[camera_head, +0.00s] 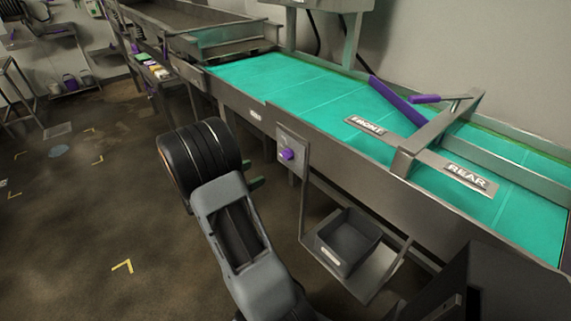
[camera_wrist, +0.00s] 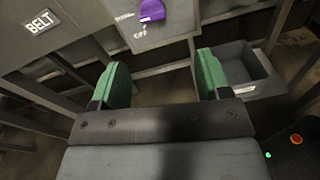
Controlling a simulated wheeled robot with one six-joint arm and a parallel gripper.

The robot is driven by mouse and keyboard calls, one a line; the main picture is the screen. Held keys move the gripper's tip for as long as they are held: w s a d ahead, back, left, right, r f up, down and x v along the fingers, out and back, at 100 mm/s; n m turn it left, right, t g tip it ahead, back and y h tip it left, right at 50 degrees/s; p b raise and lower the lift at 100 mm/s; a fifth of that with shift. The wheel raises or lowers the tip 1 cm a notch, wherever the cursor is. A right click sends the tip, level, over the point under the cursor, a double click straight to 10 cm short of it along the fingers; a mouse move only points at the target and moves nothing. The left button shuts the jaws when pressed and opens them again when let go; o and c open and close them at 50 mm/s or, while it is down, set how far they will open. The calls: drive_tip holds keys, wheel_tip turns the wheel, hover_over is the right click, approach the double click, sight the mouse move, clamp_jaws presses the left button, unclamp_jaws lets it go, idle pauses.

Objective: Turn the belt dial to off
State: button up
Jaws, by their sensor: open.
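The belt dial is a purple knob (camera_head: 287,154) on a grey panel (camera_head: 291,143) at the side of the conveyor. In the wrist view the purple knob (camera_wrist: 152,10) is at the top edge, partly cut off, on the panel with a white "OFF" mark (camera_wrist: 140,33) below it. A "BELT" sign (camera_wrist: 40,22) is to its left. My gripper has two green fingers (camera_wrist: 162,77), spread apart and empty, below and short of the knob. In the head view one green fingertip (camera_head: 257,183) shows past my arm, left of and below the panel.
The green conveyor belt (camera_head: 300,88) runs above the panel, with "FRONT" (camera_head: 366,126) and "REAR" (camera_head: 466,176) signs and a purple-handled diverter (camera_head: 397,102). A dark bin (camera_head: 347,238) on a shelf stands right of and below the dial. Floor at left is open.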

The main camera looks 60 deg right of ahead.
sight(283, 157)
drive_tip(key=shift+n+h, duration=0.4)
drive_tip(key=shift+n, duration=0.1)
drive_tip(key=x, duration=0.4)
drive_tip(key=f+x, duration=0.1)
drive_tip(key=x, duration=0.4)
drive_tip(key=w+x, duration=0.1)
drive_tip(key=x, duration=0.4)
drive_tip(key=shift+s+d+f+p, duration=0.1)
drive_tip(key=shift+d+f+p, duration=0.1)
drive_tip(key=shift+d+p, duration=0.2)
drive_tip(key=c, duration=0.9)
